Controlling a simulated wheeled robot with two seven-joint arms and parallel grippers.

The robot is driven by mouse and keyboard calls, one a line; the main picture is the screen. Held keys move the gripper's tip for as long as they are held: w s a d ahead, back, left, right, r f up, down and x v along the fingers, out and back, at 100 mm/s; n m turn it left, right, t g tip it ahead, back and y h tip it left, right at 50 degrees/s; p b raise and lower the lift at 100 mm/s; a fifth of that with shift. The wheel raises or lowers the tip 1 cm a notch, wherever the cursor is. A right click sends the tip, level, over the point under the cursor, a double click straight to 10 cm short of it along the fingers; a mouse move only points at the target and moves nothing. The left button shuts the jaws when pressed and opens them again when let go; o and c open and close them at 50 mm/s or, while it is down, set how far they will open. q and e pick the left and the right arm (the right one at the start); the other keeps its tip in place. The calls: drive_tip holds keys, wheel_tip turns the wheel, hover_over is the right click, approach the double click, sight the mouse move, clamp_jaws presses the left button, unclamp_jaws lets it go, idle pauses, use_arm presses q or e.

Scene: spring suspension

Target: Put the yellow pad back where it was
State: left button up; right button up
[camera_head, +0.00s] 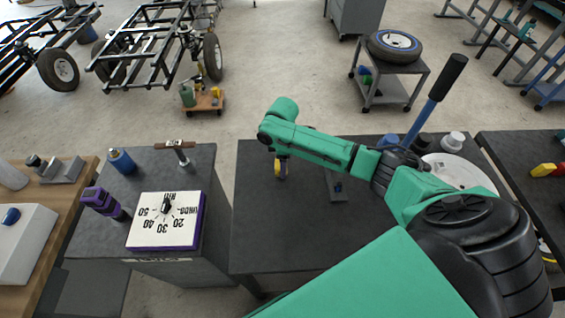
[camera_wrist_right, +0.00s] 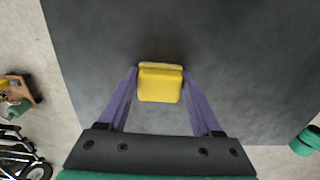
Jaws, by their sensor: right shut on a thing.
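The yellow pad (camera_wrist_right: 160,86) is a small block with a thin lip at its far edge. In the right wrist view it sits between the two purple fingers of my right gripper (camera_wrist_right: 160,80), which is shut on it. In the head view my right gripper (camera_head: 281,167) points down over the left part of the dark middle table, with a bit of yellow showing at its tip. Whether the pad touches the table top (camera_head: 262,225) cannot be told. My left gripper is not in view.
A grey bracket (camera_head: 337,185) stands on the middle table to the right of my gripper. A white disc (camera_head: 460,172) and a blue-and-black upright tool (camera_head: 436,95) are further right. A torque dial box (camera_head: 166,220) sits on the left cabinet. The table's front left is clear.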

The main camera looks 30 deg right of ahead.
drive_tip(key=o, duration=1.3)
drive_tip(key=shift+r, duration=0.1)
wheel_tip(320, 180, up, 12)
drive_tip(key=shift+r+b, duration=0.1)
drive_tip(key=shift+b, duration=0.5)
